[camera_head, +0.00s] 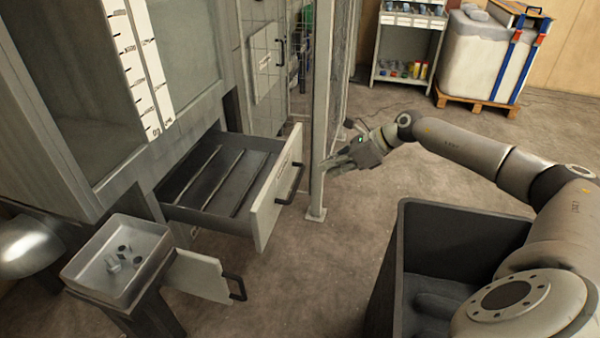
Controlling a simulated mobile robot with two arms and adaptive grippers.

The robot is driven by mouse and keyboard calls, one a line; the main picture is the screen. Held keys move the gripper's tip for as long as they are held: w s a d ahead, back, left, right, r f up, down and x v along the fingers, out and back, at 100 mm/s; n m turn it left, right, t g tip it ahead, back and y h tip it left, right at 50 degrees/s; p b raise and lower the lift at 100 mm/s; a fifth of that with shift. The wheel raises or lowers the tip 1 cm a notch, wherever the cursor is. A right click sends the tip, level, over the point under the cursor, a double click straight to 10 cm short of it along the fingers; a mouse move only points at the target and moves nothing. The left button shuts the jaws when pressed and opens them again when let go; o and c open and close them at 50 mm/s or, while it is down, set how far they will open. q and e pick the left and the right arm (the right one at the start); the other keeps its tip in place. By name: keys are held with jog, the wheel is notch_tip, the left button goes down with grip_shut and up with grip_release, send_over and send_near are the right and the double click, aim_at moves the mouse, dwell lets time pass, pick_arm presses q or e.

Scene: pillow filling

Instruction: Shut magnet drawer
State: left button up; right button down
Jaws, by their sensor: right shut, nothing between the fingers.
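The magnet drawer (277,195) is pulled well out of the grey cabinet. It has a pale front panel and a dark bar handle (290,184). Its inside holds long dark dividers, and no magnets can be made out in it. My right gripper (330,165) is shut and empty. It is to the right of the drawer front, close to the upright metal post, apart from the handle. Whether its fingertips touch the post cannot be told. My left gripper is not in view.
The grey post (318,120) stands just right of the drawer. A second pale panel with a handle (200,276) sticks out lower down. A metal tray (117,262) with small parts is at front left. A dark bin (455,235) stands at front right.

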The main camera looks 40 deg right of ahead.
jog(key=b, duration=0.1)
send_near(277, 186)
notch_tip(277, 186, down, 3)
jog(key=shift+w+a, duration=0.9)
jog(key=shift+w, duration=0.05)
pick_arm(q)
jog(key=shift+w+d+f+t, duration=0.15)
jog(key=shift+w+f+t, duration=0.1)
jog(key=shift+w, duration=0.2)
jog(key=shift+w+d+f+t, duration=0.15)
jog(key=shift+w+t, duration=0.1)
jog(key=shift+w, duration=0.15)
pick_arm(e)
jog(key=shift+w+a, duration=0.3)
jog(key=shift+w, duration=0.1)
